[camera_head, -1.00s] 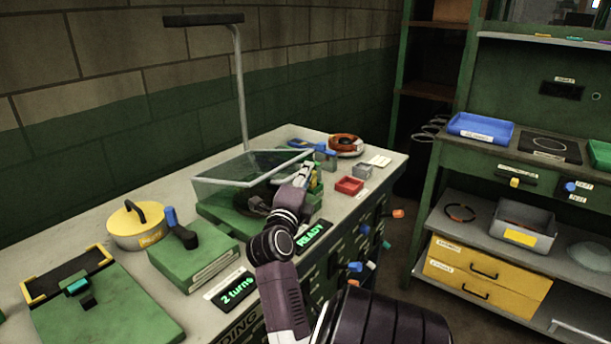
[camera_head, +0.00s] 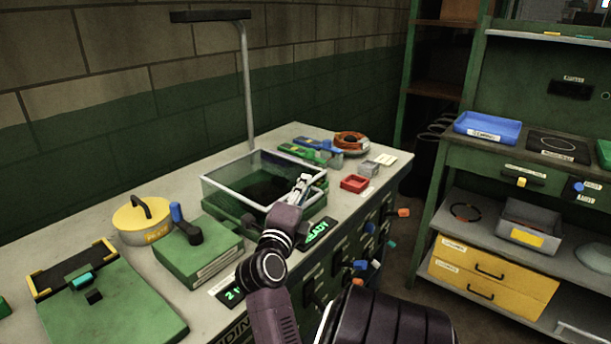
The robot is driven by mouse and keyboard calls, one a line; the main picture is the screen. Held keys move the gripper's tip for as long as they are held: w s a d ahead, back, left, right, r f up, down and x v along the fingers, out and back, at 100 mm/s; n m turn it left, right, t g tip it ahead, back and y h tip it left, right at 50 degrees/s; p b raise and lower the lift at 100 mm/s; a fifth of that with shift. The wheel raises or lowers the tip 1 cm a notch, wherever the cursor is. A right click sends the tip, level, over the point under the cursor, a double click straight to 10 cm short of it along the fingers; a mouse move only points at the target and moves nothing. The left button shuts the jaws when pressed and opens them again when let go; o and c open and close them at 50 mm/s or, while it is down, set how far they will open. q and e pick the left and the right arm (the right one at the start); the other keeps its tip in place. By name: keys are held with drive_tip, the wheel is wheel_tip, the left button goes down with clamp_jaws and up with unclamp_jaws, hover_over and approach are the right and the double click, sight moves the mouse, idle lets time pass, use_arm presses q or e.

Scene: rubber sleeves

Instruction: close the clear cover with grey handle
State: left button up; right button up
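The clear cover (camera_head: 235,180), a see-through box with pale edges, sits low and roughly level over a green base (camera_head: 222,215) on the workbench. Dark contents show dimly through it. My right gripper (camera_head: 303,182) is at the cover's front right side, against or very near its edge. The grey handle cannot be made out apart from the gripper's pale fingers. Whether the fingers are shut on it is too small to tell. My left gripper is not in view.
On the bench (camera_head: 95,224), a yellow round pot (camera_head: 138,222) and a green block with a blue-tipped lever (camera_head: 198,250) stand left of the cover. A lamp post (camera_head: 247,85) rises behind.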

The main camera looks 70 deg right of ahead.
drive_tip(key=a, duration=0.2)
drive_tip(key=shift+a+f, duration=0.4)
idle(0.5)
idle(0.4)
